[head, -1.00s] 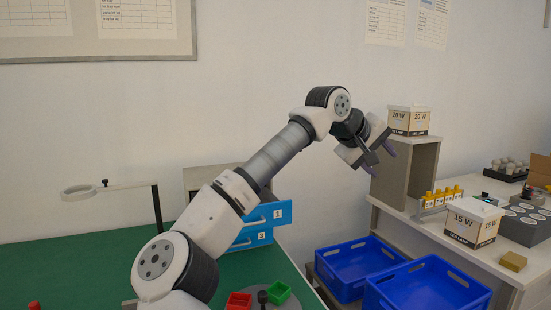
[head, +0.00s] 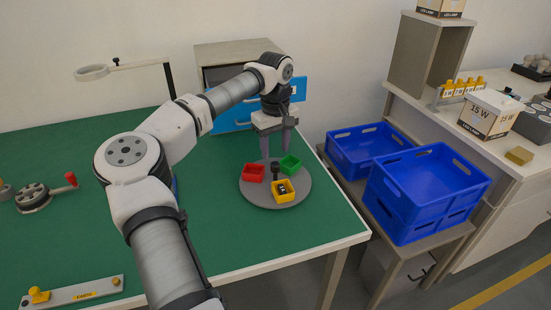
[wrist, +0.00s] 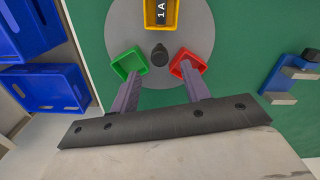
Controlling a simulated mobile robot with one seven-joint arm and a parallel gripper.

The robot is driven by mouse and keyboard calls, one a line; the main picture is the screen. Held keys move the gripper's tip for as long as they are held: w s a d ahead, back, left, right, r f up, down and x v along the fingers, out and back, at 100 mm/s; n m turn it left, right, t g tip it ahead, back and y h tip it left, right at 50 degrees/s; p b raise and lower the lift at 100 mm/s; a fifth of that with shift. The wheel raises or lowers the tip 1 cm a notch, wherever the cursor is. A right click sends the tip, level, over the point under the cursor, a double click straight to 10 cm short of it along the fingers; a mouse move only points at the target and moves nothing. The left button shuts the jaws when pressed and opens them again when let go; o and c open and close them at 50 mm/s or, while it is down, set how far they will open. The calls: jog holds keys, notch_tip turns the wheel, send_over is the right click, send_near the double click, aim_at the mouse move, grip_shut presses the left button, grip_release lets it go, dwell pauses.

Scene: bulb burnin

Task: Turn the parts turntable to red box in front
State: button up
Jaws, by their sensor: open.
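The parts turntable (head: 268,199) is a grey disc on the green table, with a dark central knob (head: 275,170). It carries a red box (head: 253,173) at the left, a green box (head: 290,164) at the back right and a yellow box (head: 283,191) at the front. In the wrist view the yellow box (wrist: 161,12) holds a dark part marked "1A". My gripper (head: 276,150) is open and points down over the back of the turntable. In the wrist view its fingers (wrist: 160,82) appear near the green box (wrist: 130,62) and red box (wrist: 188,66); contact is unclear.
Blue crates (head: 425,190) stand on a lower bench right of the table. A blue-fronted drawer unit (head: 232,112) is behind the turntable, partly hidden by my arm. A crank with a red handle (head: 70,180) is at the left. Green table (head: 225,240) is clear in front of the turntable.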

aim_at(275, 164)
jog(key=shift+f+p, duration=0.3)
jog(key=shift+f, duration=2.35)
grip_shut()
